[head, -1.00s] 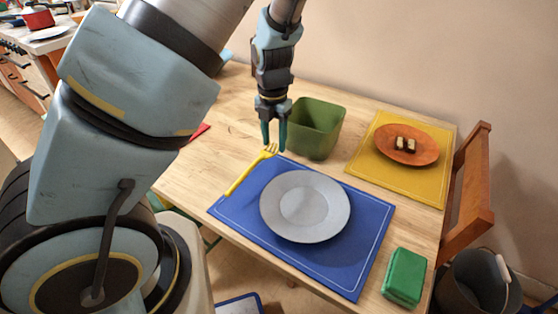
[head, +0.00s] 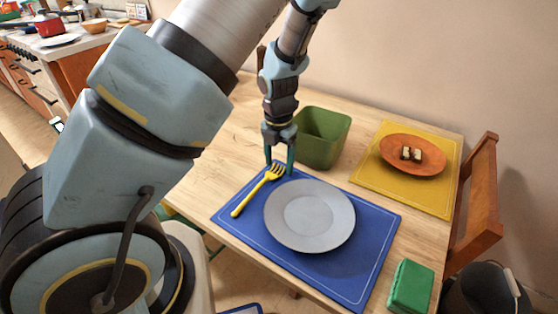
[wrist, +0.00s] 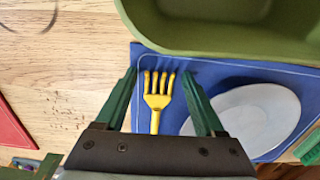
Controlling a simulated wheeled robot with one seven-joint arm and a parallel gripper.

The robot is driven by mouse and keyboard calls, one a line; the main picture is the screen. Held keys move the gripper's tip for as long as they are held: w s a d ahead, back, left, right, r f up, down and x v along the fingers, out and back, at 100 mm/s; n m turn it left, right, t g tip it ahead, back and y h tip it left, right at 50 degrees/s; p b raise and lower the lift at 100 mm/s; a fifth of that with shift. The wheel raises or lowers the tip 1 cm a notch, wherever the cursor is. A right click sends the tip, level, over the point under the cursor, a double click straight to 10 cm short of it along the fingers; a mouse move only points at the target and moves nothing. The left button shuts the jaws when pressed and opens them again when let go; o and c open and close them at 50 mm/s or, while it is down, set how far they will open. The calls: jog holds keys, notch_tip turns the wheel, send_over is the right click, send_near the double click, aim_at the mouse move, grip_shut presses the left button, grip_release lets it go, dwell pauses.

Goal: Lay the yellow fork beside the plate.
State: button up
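The yellow fork (head: 256,191) lies on the blue placemat (head: 345,283), just left of the grey plate (head: 310,215) and apart from it. Its tines point toward the green bin and its handle toward the front left edge of the mat. My gripper (head: 280,167) is over the tine end with its two fingers spread. In the wrist view the fork (wrist: 158,100) shows between the open fingers (wrist: 159,73), with a gap on each side. The lower end of its handle is hidden there by my gripper's body. The plate (wrist: 255,115) is partly behind the right finger.
A green bin (head: 320,140) stands close behind my gripper. A yellow placemat (head: 440,198) with an orange plate (head: 395,165) holding small food pieces lies at the back right. A green box (head: 410,287) sits at the front right. A wooden chair (head: 475,220) stands right of the table.

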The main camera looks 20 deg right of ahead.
jog(key=shift+o, duration=0.3)
notch_tip(320, 180, up, 12)
jog(key=p, duration=0.1)
jog(key=shift+r+p, duration=0.15)
jog(key=shift+p, duration=0.25)
jog(key=s+a+r+m, duration=0.1)
jog(key=a+r+m, duration=0.1)
jog(key=a+m, duration=1)
jog(key=s+a+r+m+t, duration=0.1)
jog(key=s+a+r+m, duration=0.1)
jog(key=a+m, duration=1.1)
jog(key=shift+r+m+t, duration=0.3)
jog(key=shift+r+m, duration=0.45)
jog(key=shift+m, duration=0.25)
